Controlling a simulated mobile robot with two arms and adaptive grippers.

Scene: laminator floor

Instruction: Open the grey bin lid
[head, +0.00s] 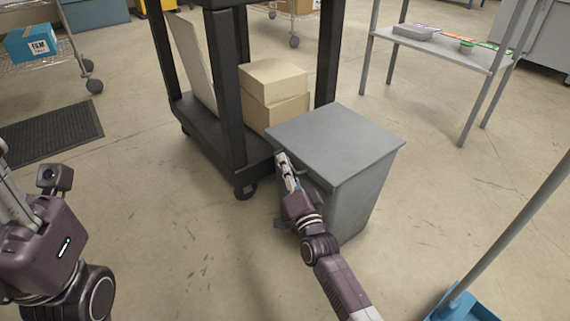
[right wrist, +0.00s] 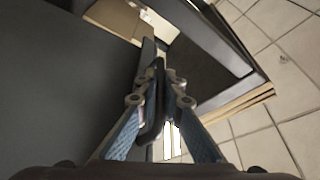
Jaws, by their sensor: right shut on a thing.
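The grey bin (head: 350,205) stands on the floor right of the dark cart. Its flat grey lid (head: 335,140) lies level on top, down on the bin. My right gripper (head: 284,160) is at the lid's near left edge. In the right wrist view, its fingers (right wrist: 158,85) are shut on a dark bar, which looks like the lid's handle (right wrist: 152,110). The lid's grey surface fills the left of that view. My left gripper (head: 12,195) is at the left edge of the head view, partly cut off, away from the bin; its fingertips do not show clearly.
The dark cart (head: 228,110) with cardboard boxes (head: 273,88) stands close behind and left of the bin. A grey table (head: 440,50) is at the back right. A blue dustpan (head: 465,308) with a pole is at lower right. Open floor lies in front.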

